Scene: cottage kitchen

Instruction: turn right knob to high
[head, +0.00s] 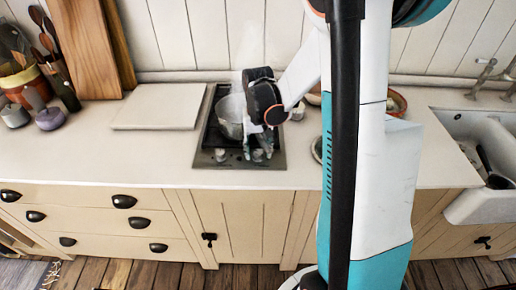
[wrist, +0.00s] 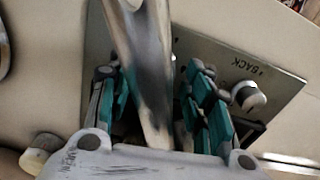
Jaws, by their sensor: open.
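The cooktop (head: 205,158) is set in the counter, with a steaming grey pot (head: 229,117) on it. Two pale knobs sit at its front edge: the left knob (head: 220,155) and the right knob (head: 259,155). My gripper (head: 258,148) points down over the front right of the cooktop, close to the right knob and partly covering it. In the wrist view, my gripper (wrist: 152,85) is open, its teal fingers apart. A metal bar (wrist: 143,60), perhaps the pot's handle, shows between them. A knob (wrist: 248,96) near the word BACK is outside the right finger; which knob is unclear.
A pale board (head: 160,108) lies left of the cooktop. A utensil crock (head: 25,83) and small jars stand at the far left. A white sink (head: 485,140) is at the right. The front counter strip is clear. My arm hides part of the counter right of the cooktop.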

